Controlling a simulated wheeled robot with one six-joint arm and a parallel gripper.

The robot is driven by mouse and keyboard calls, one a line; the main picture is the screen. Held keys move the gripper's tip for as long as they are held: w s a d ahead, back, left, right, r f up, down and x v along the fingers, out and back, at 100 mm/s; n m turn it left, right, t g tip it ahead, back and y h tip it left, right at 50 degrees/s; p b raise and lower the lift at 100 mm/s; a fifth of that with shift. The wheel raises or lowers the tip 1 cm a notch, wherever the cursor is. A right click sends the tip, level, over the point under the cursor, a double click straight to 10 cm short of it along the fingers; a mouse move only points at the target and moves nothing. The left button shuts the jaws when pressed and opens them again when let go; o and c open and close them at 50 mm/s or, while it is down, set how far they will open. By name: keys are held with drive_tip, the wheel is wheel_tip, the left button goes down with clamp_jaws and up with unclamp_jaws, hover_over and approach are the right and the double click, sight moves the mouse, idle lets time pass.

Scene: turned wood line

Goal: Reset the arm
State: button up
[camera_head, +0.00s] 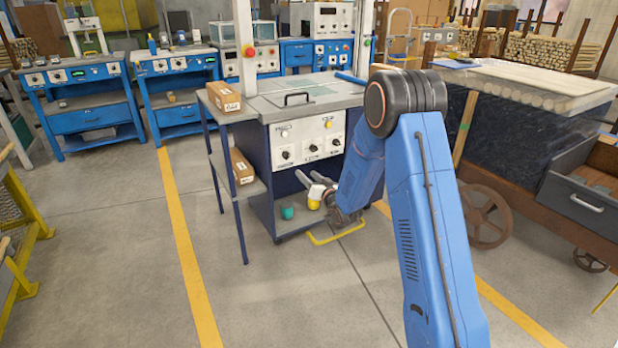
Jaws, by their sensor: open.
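My blue arm rises from the bottom right, bends at a dark elbow joint and reaches down toward the lower front of a machine cabinet (265,150). My gripper (305,181) is small in the picture, near the cabinet's open lower shelf. It is open, with its fingers pointing up and left. A small yellow and white object (315,196) shows right by the gripper; I cannot tell whether they touch. A teal round object (287,212) sits on the lower shelf, left of and below the gripper.
A side rack with cardboard boxes (224,96) stands left of the cabinet. A yellow handle-like bar (337,233) juts out low in front. A wheeled wooden cart (535,150) is close on the right. Blue workbenches (85,95) line the back. Floor at front left is clear.

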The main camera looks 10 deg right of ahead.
drive_tip(key=s+d+r+g+h, duration=0.35)
drive_tip(key=s+r, duration=0.45)
drive_tip(key=s, duration=0.3)
drive_tip(key=s+d+r+g+h, duration=0.2)
drive_tip(key=s+d+r, duration=0.4)
drive_tip(key=s, duration=0.5)
drive_tip(key=s+g, duration=0.7)
drive_tip(key=s, duration=3.2)
drive_tip(key=shift+r, duration=0.25)
